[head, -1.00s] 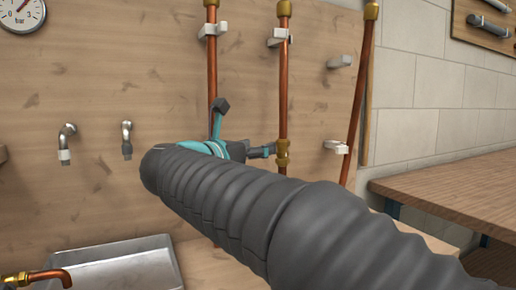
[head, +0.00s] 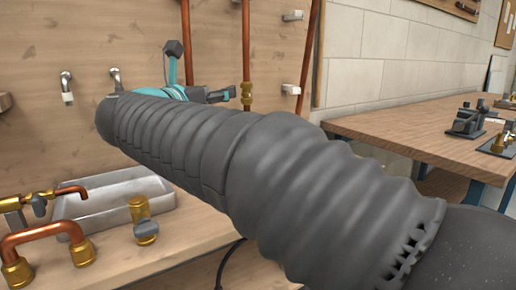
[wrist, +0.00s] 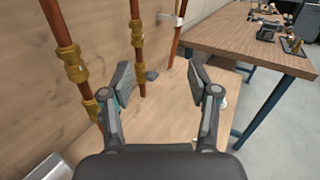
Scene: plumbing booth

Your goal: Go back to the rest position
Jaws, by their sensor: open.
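My gripper (wrist: 160,90) is open in the wrist view, its two fingers spread with nothing between them. In the head view my gripper (head: 203,74) shows only partly, beyond my dark ribbed arm. The arm crosses the picture from lower right to upper left and hides part of the board and bench. The gripper is in front of the wooden board (head: 120,30), near the copper pipes. A copper pipe with brass fittings (wrist: 70,55) stands to the left of the fingers in the wrist view.
A metal tray (head: 165,203), a bent copper pipe (head: 50,231) and a brass valve (head: 142,220) are on the bench at left. A wooden table (head: 420,130) with tools (head: 468,122) stands at right. Open floor (wrist: 285,125) shows beside the table in the wrist view.

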